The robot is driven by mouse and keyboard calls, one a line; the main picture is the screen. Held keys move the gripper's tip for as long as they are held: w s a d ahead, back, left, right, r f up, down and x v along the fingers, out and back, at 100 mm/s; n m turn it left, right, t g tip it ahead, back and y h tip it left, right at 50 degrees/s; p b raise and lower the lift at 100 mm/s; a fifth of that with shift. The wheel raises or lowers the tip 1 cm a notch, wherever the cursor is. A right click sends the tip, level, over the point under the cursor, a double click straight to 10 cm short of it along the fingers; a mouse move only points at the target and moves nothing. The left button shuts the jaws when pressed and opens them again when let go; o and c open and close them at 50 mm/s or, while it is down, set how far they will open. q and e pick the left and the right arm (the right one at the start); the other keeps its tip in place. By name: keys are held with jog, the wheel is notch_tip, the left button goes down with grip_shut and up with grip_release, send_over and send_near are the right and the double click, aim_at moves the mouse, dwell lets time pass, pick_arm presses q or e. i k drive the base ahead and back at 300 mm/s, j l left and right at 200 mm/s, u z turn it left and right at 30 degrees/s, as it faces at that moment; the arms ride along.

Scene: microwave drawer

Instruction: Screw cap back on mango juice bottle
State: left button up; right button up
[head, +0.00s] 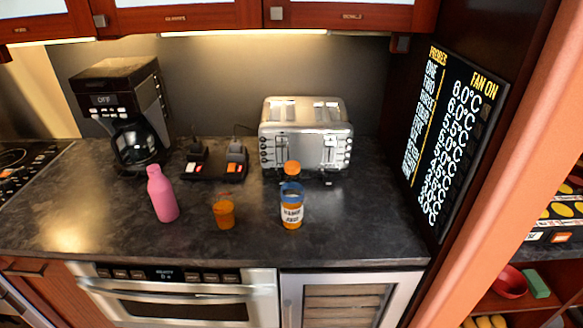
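The mango juice bottle (292,214) stands upright near the front of the dark counter, below the toaster. It is an orange jar with a white printed label and a blue band around its top. A round orange piece (292,167), which looks like a cap, shows just behind and above the bottle, in front of the toaster. It appears apart from the bottle's top; I cannot tell whether it lies on the counter. Neither of my grippers is in the head view.
A pink bottle (162,194) and an orange jar (224,214) stand left of the mango bottle. A toaster (305,135), a coffee maker (124,110) and a dark device with red parts (216,160) stand behind. The counter right of the bottle (365,220) is clear.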

aim_at(292, 186)
jog(key=i+j, duration=0.1)
jog(key=j, duration=0.4)
jog(key=i+j, duration=0.15)
jog(key=j, duration=0.3)
jog(key=i+j, duration=0.1)
jog(key=j, duration=0.4)
jog(key=j+z, duration=0.15)
jog(key=j, duration=0.2)
jog(key=z, duration=1.05)
jog(key=i+j, duration=0.05)
